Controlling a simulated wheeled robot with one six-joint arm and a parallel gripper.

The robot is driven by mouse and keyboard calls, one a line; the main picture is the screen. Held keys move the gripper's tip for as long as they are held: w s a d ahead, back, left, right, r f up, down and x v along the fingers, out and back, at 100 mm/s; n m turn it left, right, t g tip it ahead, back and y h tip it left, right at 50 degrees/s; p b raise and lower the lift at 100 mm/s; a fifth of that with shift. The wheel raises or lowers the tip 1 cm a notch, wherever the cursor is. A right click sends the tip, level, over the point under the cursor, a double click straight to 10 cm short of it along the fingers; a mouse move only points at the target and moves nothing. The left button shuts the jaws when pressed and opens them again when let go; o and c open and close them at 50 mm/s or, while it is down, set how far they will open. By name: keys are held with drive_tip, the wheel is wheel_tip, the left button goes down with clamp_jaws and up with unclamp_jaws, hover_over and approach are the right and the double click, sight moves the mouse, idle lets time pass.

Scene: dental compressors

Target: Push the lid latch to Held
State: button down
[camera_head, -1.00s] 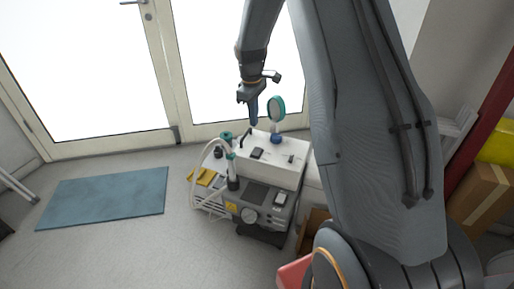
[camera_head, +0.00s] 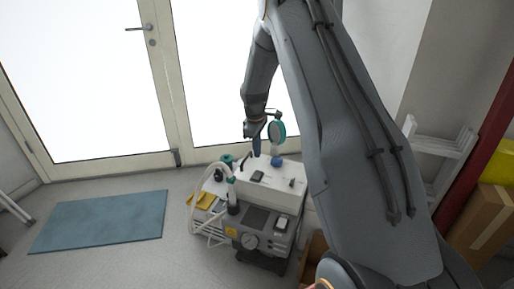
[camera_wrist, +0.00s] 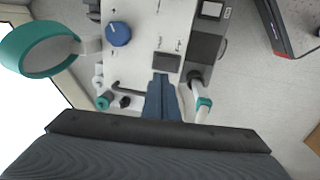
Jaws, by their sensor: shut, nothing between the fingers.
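The compressor unit (camera_head: 270,192) stands on the floor, with a white panel box on top. My gripper (camera_head: 256,154) is shut and empty, its blue fingers pointing down at the box's rear part. In the wrist view the shut fingertips (camera_wrist: 162,76) appear just beside a dark rectangular switch (camera_wrist: 166,62) on the panel; contact cannot be told. A dark bent lever (camera_wrist: 130,89) lies left of the fingers, partly hidden by them. A blue knob (camera_wrist: 118,34) sits farther up the panel. Which part is the lid latch, and its position, I cannot tell; the labels are too small to read.
A teal-rimmed round piece on a stand (camera_head: 277,131) rises close beside my gripper. A pale hose (camera_head: 210,178) loops at the unit's left. Cardboard boxes (camera_head: 483,217) stand at right. The floor around the blue mat (camera_head: 100,220) is clear.

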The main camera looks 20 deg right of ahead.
sight(258, 172)
drive_tip(key=f, duration=0.6)
drive_tip(key=w+d+f, duration=0.1)
drive_tip(key=f, duration=0.2)
drive_tip(key=shift+f, duration=0.3)
drive_tip(key=shift+a, duration=0.1)
